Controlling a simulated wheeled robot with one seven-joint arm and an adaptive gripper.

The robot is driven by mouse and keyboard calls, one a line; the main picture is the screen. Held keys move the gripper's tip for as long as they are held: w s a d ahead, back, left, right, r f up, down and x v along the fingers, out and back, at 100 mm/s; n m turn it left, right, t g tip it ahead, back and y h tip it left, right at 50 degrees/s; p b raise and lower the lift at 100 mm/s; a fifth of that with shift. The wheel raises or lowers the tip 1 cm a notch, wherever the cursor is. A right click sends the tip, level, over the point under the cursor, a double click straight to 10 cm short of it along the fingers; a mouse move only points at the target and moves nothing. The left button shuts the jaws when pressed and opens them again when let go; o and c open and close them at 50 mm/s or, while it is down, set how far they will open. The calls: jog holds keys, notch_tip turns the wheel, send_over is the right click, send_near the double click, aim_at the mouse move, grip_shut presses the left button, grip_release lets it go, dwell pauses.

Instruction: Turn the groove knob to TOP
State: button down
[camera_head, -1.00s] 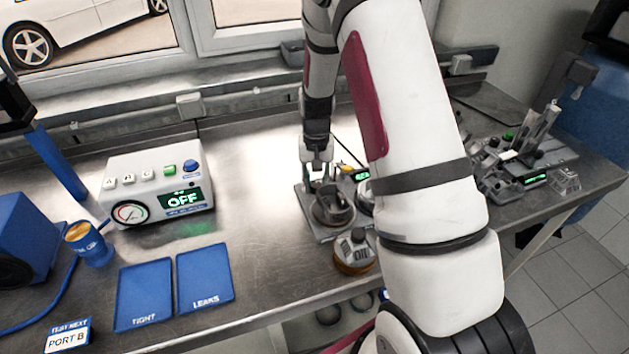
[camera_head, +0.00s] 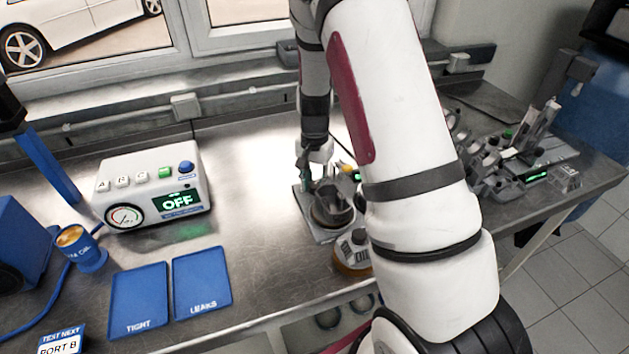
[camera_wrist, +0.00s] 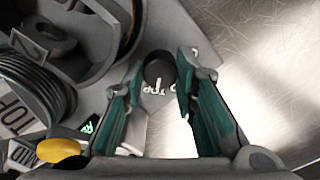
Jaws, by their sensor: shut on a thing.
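The groove knob (camera_wrist: 160,70) is a small dark round knob on a grey plate, seen in the wrist view. White TOP lettering (camera_wrist: 157,90) shows on the plate beside it, partly between my fingers. My gripper (camera_wrist: 160,82) has its teal-lined fingers on both sides of the knob and is shut on it. In the head view my gripper (camera_head: 306,183) is down at the left back part of the fixture (camera_head: 322,232); the knob is hidden there. Which way the knob points is hard to tell.
A dark round cylinder holder (camera_head: 333,208) stands close beside my gripper. A yellow part (camera_wrist: 58,150) and a TOP tag (camera_wrist: 17,117) lie near it. An OIL container (camera_head: 353,250) stands in front. The bench left of the fixture (camera_head: 250,190) is clear.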

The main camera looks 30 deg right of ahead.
jog(key=c, duration=1.3)
grip_release()
notch_tip(320, 180, up, 12)
notch_tip(320, 180, up, 8)
jog(key=f+n+t, duration=0.1)
jog(key=n, duration=0.1)
send_over(314, 185)
jog(key=s+a, duration=0.3)
jog(key=a, duration=0.1)
jog(key=s+a+r+n+t, duration=0.3)
jog(key=s+a+r+n, duration=0.3)
jog(key=s+r, duration=0.55)
jog(key=s+a+n, duration=0.1)
jog(key=s, duration=0.2)
jog(key=s+a+n+t, duration=0.1)
jog(key=s, duration=0.2)
jog(key=s+a+n, duration=0.1)
jog(key=s, duration=0.2)
jog(key=shift+a+r+t, duration=0.1)
jog(key=shift+r+t, duration=0.2)
